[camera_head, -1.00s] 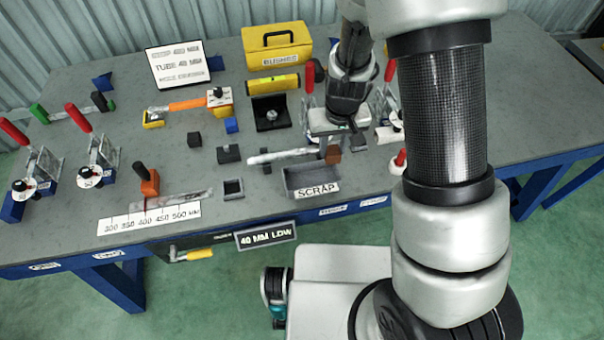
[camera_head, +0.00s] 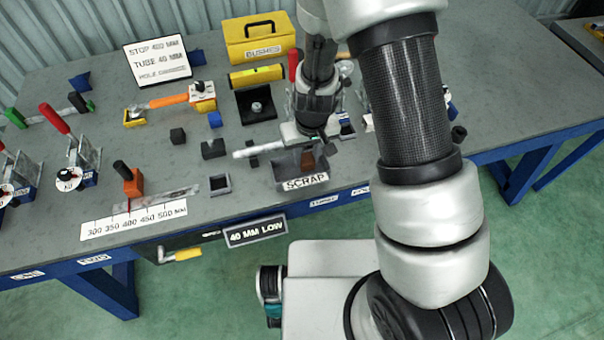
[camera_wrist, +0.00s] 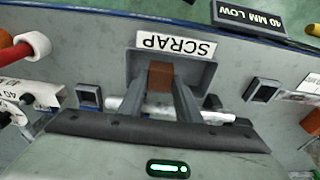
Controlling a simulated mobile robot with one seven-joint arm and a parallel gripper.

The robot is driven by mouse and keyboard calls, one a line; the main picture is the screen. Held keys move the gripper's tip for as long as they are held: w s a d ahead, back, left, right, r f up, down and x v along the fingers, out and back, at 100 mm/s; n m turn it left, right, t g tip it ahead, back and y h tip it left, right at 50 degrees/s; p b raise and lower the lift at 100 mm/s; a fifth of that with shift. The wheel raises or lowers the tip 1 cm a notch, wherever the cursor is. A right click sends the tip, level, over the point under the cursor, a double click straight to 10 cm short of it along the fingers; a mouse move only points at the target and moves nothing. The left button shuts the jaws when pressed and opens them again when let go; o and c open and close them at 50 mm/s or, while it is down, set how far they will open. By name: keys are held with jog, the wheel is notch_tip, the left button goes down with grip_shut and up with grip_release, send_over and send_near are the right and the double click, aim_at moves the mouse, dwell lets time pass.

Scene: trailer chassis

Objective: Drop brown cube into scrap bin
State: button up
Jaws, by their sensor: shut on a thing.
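The brown cube (camera_wrist: 160,77) is between the fingertips of my gripper (camera_wrist: 162,84) in the wrist view. My gripper is shut on it. The grey scrap bin (camera_wrist: 205,72) with its white SCRAP label lies behind the cube in that view, and the cube appears over the bin's opening. In the head view the brown cube (camera_head: 308,161) shows at the bin (camera_head: 283,172), below my gripper (camera_head: 308,150). Whether the cube is inside the rim or just above it I cannot tell. My gripper's body hides part of the bin's back.
A pale tube (camera_head: 262,148) lies just behind the bin. A small open grey box (camera_head: 218,184) stands left of it, with dark blocks (camera_head: 213,148) farther back. A yellow BUSHES box (camera_head: 258,38) is at the back. Bare table lies to the bin's right.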

jog(key=o, duration=1.1)
jog(key=shift+o, duration=0.2)
notch_tip(320, 180, up, 17)
jog(key=s+p, duration=0.2)
jog(key=shift+s+d, duration=0.3)
jog(key=shift+d, duration=0.1)
